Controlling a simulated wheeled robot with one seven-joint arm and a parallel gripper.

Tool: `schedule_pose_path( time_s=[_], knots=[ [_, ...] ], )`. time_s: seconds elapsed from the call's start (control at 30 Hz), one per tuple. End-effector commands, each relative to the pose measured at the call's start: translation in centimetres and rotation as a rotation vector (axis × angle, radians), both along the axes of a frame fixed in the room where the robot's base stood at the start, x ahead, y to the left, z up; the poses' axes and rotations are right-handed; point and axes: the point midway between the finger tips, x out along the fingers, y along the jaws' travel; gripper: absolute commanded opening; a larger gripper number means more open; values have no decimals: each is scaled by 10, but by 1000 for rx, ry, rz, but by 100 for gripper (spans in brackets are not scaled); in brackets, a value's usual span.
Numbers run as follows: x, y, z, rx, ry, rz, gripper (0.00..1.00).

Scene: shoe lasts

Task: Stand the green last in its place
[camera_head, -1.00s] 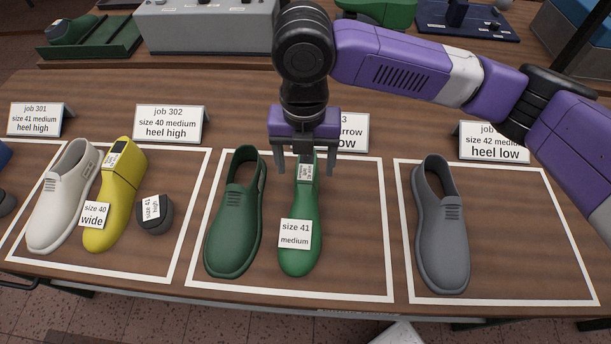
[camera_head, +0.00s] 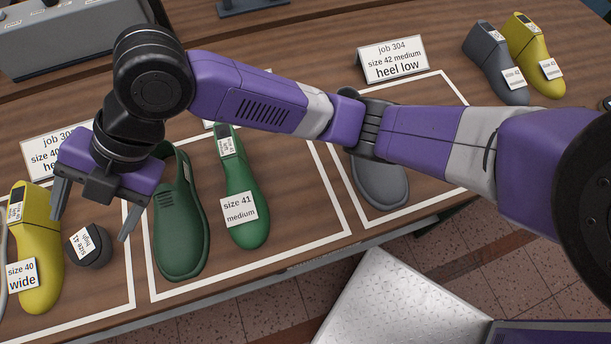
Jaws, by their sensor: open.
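The green last (camera_head: 258,222) lies on the wooden table inside a white-outlined area. It is right of the dark green shoe (camera_head: 181,240) and apart from it. Its tag reads size 41 medium. My gripper (camera_head: 95,226) is open and empty, left of the green last. Its fingers point down on either side of a small dark heel piece (camera_head: 97,257) labelled size 41 high, and appear above it.
The grey shoe (camera_head: 383,187) is partly hidden by my arm. The job 304 card (camera_head: 392,60) stands behind the grey shoe.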

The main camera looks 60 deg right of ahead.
Motion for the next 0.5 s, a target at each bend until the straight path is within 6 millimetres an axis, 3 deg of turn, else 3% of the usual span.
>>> schedule_pose_path(
  time_s=[0.03, 0.1, 0.2, 0.37, 0.5],
  knots=[
    [-2, 19, 8, 104, 11, -44, 72],
    [1, 37, 21, 239, 25, -118, 72],
    [4, 54, 38, 423, 58, -230, 72],
    [7, 59, 51, 690, 132, -424, 72],
    [6, 46, 48, 886, 202, -607, 72]
  ],
)
